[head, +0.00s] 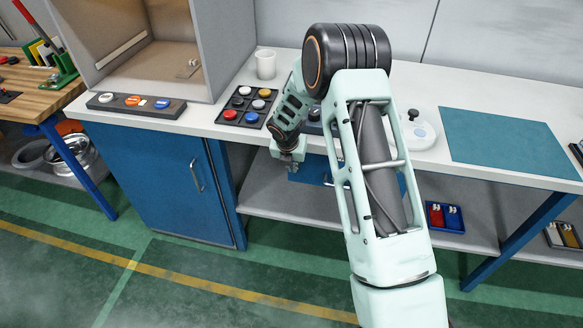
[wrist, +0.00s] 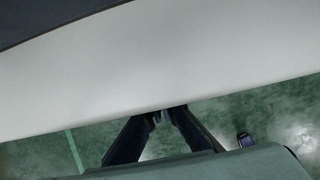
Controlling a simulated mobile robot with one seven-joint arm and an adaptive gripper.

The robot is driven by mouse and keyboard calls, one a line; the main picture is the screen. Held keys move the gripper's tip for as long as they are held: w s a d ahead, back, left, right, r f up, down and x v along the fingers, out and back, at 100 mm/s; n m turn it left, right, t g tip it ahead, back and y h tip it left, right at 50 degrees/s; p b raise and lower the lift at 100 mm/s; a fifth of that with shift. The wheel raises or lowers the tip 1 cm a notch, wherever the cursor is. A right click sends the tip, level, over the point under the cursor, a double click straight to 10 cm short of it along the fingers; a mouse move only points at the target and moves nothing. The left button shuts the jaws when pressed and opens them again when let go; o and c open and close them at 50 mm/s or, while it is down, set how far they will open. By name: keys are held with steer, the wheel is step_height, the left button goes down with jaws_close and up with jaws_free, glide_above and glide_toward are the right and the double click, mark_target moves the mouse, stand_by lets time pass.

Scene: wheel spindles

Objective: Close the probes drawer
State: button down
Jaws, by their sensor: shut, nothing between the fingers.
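A blue panel (head: 316,171) shows under the bench top behind my arm. It looks like a drawer front, but no label is readable and my arm hides much of it. I cannot tell how far it is open. My gripper (head: 292,167) is just in front of the bench edge, beside the left end of this panel. I cannot tell whether they touch. In the wrist view my gripper (wrist: 166,117) is shut and empty, with its fingertips at the edge of a pale surface (wrist: 150,70).
A blue cabinet (head: 160,180) with a handle stands to the left. The bench top (head: 290,75) holds a tray of coloured pucks (head: 245,105), a white cup (head: 265,64), a round white device (head: 415,130) and a teal mat (head: 505,143). A lower shelf (head: 270,200) runs below.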

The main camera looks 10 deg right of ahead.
steer(key=shift+w+d+r, duration=0.1)
steer(key=shift+w+d, duration=0.05)
steer(key=shift+w, duration=0.2)
steer(key=shift+w+r, duration=0.15)
